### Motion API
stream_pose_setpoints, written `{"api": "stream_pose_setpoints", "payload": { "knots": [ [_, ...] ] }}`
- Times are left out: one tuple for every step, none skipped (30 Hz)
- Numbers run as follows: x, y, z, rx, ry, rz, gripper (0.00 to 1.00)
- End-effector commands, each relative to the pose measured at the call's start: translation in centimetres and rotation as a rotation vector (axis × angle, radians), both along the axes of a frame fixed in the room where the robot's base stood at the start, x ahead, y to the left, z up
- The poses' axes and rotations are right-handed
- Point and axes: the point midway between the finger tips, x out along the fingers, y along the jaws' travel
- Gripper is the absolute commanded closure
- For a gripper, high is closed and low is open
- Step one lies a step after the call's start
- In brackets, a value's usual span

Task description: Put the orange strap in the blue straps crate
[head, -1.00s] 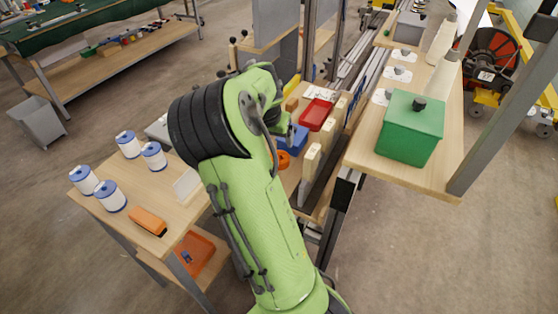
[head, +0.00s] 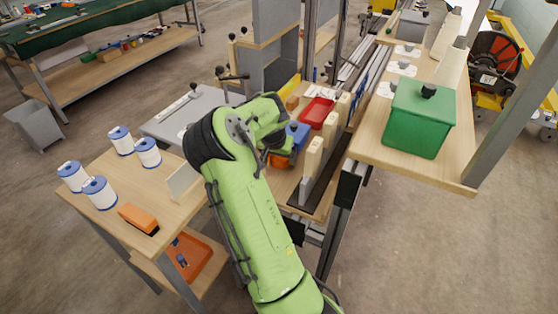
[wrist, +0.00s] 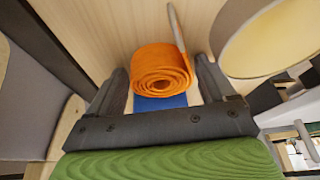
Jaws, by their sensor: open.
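The orange strap (wrist: 160,68) is a rolled coil on a pale wooden surface in the wrist view. Orange also shows in the head view (head: 279,161), partly hidden by my arm. My gripper (wrist: 161,80) is open, with one finger on each side of the coil; I cannot tell whether they touch it. A blue patch (wrist: 160,103) shows between coil and palm; I cannot tell what it belongs to. A small blue crate (head: 298,132) stands just beyond the orange in the head view, partly covered by my arm. My gripper's fingers are hidden there.
A red tray (head: 317,113) lies behind the blue crate. Upright pale wooden blocks (head: 312,157) stand to its right. A green box (head: 418,120) sits on the right table. Several spools (head: 100,192) and an orange block (head: 138,218) occupy the left table.

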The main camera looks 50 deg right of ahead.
Motion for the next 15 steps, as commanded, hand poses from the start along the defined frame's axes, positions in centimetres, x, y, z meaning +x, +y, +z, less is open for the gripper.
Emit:
{"api": "stream_pose_setpoints", "payload": {
  "knots": [
    [-0.01,0.01,0.04,0.000,0.000,0.000,0.21],
    [-0.01,0.02,0.05,0.000,0.000,0.000,0.26],
    [-0.01,0.02,0.05,0.000,0.000,0.000,0.32],
    [-0.01,0.02,0.05,0.001,0.000,0.000,0.37],
    [-0.02,0.02,0.06,0.001,0.000,0.000,0.41],
    [-0.02,0.02,0.06,0.000,0.000,0.000,0.47],
    [-0.02,0.02,0.06,0.000,0.000,0.000,0.52],
    [-0.02,0.02,0.06,0.000,0.000,0.000,0.57],
    [-0.01,0.01,0.08,0.000,0.000,0.000,0.63],
    [-0.01,0.01,0.08,0.000,0.000,0.000,0.66],
    [-0.02,0.01,0.09,0.000,0.000,0.000,0.66],
    [-0.02,0.01,0.09,0.000,0.000,0.000,0.66],
    [-0.02,0.01,0.09,0.000,0.000,0.000,0.66],
    [0.00,0.01,0.10,0.000,0.000,0.000,0.66],
    [0.00,0.01,0.26,-0.001,0.000,0.000,0.66]
  ]
}}
